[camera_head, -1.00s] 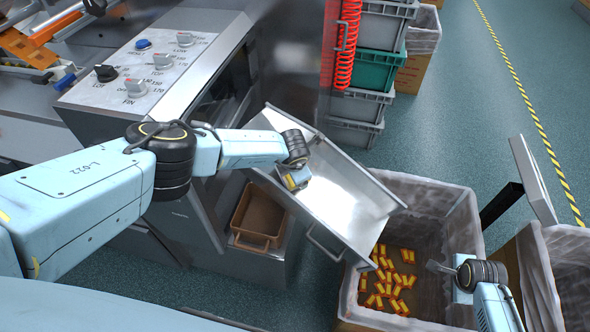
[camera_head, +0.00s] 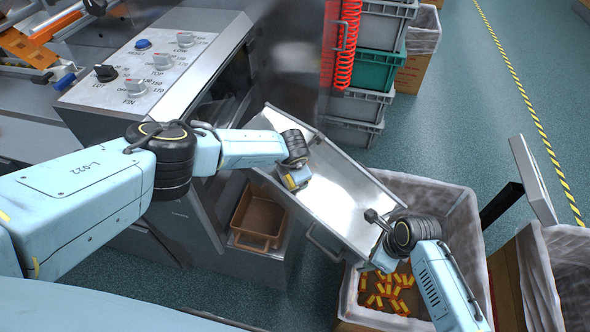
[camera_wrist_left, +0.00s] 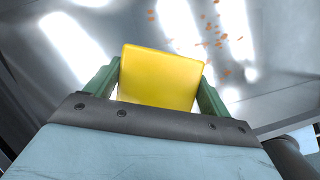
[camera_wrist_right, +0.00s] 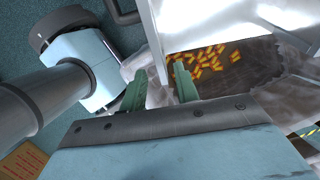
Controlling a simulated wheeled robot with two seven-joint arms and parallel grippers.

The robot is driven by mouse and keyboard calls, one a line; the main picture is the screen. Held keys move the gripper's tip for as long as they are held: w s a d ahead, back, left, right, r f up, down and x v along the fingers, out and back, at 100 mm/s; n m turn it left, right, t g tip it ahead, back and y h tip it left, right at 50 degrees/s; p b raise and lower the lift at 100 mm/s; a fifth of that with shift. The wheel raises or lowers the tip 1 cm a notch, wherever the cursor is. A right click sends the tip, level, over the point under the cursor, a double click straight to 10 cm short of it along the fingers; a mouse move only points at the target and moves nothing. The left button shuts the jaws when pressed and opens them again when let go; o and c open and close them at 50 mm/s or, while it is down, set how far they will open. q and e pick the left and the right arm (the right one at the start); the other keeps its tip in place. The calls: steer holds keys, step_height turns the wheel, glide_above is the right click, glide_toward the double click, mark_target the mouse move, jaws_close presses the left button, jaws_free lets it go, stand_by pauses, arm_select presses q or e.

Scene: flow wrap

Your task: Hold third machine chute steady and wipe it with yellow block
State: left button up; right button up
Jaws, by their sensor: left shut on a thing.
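The metal chute (camera_head: 345,195) slopes from the machine down to the lined bin at lower right. My left gripper (camera_head: 297,181) is over the chute's upper part, shut on the yellow block (camera_wrist_left: 160,77), which sits between its green fingers in the left wrist view. Small brown specks (camera_wrist_left: 212,40) show on the chute metal there. My right gripper (camera_head: 374,218) is at the chute's lower right end. In the right wrist view its green fingers (camera_wrist_right: 160,90) are apart, with the chute's wall edge (camera_wrist_right: 154,40) close ahead of the gap. Contact there cannot be told.
A lined bin (camera_head: 462,215) with several yellow-red wrapped pieces stands under the chute's end. A brown tray (camera_head: 258,217) sits below the chute. Stacked crates (camera_head: 362,104) stand behind it. A second lined bin (camera_head: 565,245) is at the right.

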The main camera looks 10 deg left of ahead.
steer(key=shift+x, duration=3.3)
jaws_close()
